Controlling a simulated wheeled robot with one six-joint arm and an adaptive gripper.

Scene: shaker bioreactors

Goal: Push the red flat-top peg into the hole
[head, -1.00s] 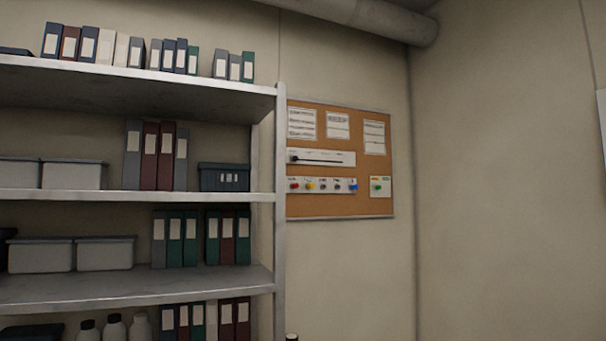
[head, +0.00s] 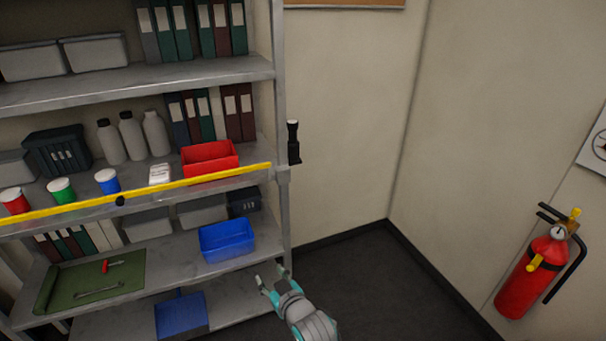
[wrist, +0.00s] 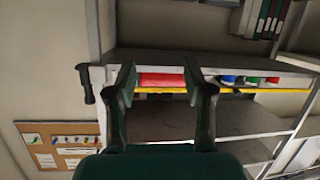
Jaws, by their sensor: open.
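My gripper (head: 271,276) is open and empty, in front of the lower shelves in the head view. In the wrist view its fingers (wrist: 159,82) are spread wide, with the shelf unit beyond them. The cork board (wrist: 46,159) appears upside down at the lower left of the wrist view, well apart from the gripper. A pale strip (wrist: 77,148) on it carries small coloured pegs. The red flat-top peg and its hole are too small to make out surely there. In the head view only the board's bottom edge (head: 345,3) shows.
The shelf unit (head: 281,215) stands at left, with a yellow bar (head: 150,190) across it, a red bin (head: 208,168) and a blue bin (head: 227,248). A black holder (head: 293,143) sits on its post. A fire extinguisher (head: 530,278) hangs at right. The floor (head: 370,285) between is clear.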

